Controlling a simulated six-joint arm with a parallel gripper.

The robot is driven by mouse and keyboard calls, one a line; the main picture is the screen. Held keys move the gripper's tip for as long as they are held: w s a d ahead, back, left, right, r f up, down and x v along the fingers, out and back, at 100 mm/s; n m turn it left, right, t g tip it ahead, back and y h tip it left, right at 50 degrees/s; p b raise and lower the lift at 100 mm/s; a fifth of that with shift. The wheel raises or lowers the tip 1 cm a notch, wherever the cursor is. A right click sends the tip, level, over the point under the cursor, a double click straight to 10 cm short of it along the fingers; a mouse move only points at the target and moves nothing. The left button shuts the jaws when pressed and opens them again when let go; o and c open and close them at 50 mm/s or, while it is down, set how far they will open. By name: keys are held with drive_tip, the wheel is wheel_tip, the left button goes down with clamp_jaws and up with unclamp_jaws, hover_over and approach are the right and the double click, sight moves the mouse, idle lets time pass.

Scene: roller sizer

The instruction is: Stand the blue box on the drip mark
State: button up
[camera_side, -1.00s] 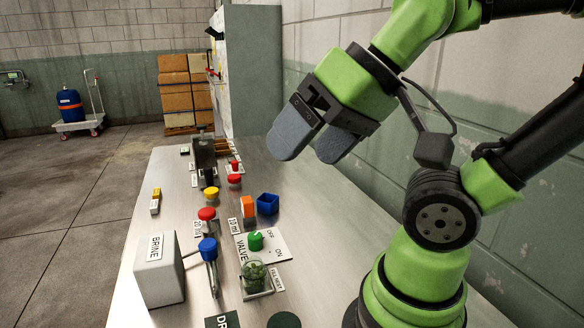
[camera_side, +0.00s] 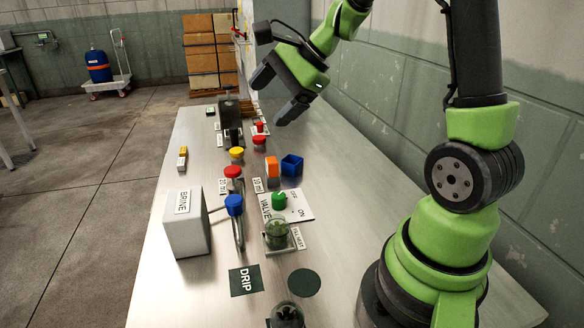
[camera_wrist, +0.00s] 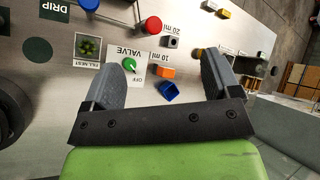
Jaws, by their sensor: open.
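The blue box (camera_side: 292,165) is a small open-topped box on the steel table, right beside an orange block (camera_side: 271,167). It also shows in the wrist view (camera_wrist: 170,91), between my fingers in the picture but well beyond them. A dark green square marked DRIP (camera_side: 243,281) lies flat near the front of the table, with a plain dark green disc (camera_side: 304,283) to its right. The DRIP square also shows at the top left of the wrist view (camera_wrist: 62,10). My gripper (camera_side: 276,95) is open and empty, in the air above the table and apart from the box.
A green valve knob (camera_side: 279,199) and a glass in a nest (camera_side: 278,236) stand between the box and the DRIP square. A grey BRINE block (camera_side: 186,224) and red, blue and yellow knobs stand to the left. The table right of the box is bare.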

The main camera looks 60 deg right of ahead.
drive_tip(key=w+d+f+m+t+h, duration=0.1)
drive_tip(key=w+d+f+m, duration=0.1)
drive_tip(key=d+f+m, duration=0.6)
drive_tip(key=m+h, duration=0.3)
drive_tip(key=m, duration=0.4)
approach(296, 162)
drive_tip(key=shift+w+a+f, duration=0.75)
drive_tip(key=shift+f, duration=0.05)
drive_tip(key=shift+a+x, duration=0.15)
drive_tip(key=shift+x, duration=1.35)
drive_tip(key=shift+a+x, duration=0.2)
drive_tip(key=shift+x, duration=1.3)
drive_tip(key=c, duration=1.1)
drive_tip(key=shift+r, duration=0.1)
